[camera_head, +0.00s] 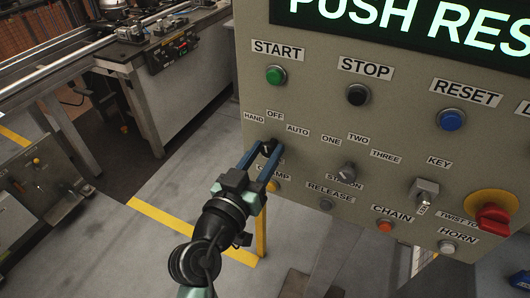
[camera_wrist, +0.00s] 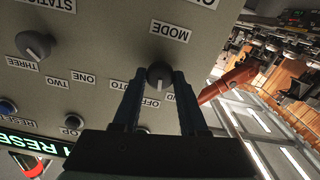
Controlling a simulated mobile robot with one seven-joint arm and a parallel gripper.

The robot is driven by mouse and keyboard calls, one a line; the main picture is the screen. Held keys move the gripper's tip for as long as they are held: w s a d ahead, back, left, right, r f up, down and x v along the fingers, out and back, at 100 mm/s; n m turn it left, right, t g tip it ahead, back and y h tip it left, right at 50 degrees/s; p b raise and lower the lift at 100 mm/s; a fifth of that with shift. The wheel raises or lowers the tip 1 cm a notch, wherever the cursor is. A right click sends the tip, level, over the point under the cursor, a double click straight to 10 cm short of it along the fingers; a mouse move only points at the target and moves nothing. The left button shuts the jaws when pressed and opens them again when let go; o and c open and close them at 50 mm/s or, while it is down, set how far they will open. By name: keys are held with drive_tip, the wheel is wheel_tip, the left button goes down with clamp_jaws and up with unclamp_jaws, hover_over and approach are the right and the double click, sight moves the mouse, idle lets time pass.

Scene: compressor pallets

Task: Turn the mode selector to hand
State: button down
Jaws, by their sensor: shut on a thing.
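The mode selector (camera_head: 268,148) is a dark round knob on the grey control panel, below the labels HAND (camera_head: 254,118), OFF (camera_head: 275,115) and AUTO (camera_head: 297,130). My gripper (camera_head: 262,152) reaches it from the front left, and its two blue fingers are shut on the knob. In the wrist view, which is upside down, the knob (camera_wrist: 160,73) sits between the fingertips beside the MODE label (camera_wrist: 170,31). A pale mark on the knob points roughly toward the OFF and HAND side; its exact setting I cannot tell. The fingers partly cover the labels.
The station selector (camera_head: 346,170) stands to the right, with the key switch (camera_head: 424,192) and red twist knob (camera_head: 494,219) farther right. Start (camera_head: 275,75), stop (camera_head: 358,95) and reset (camera_head: 452,119) buttons are above. A yellow clamp button (camera_head: 273,186) is close below the gripper.

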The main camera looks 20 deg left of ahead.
drive_tip(key=n, duration=0.4)
drive_tip(key=shift+a+n+p, duration=0.1)
drive_tip(key=shift+n+p, duration=0.3)
drive_tip(key=shift+n, duration=1)
drive_tip(key=shift+f, duration=0.1)
drive_tip(key=shift+c, duration=2.4)
unclamp_jaws()
drive_tip(key=shift+s, duration=0.1)
drive_tip(key=s+b, duration=0.3)
drive_tip(key=s, duration=0.9)
drive_tip(key=shift+s+a, duration=0.2)
drive_tip(key=shift+s, duration=0.2)
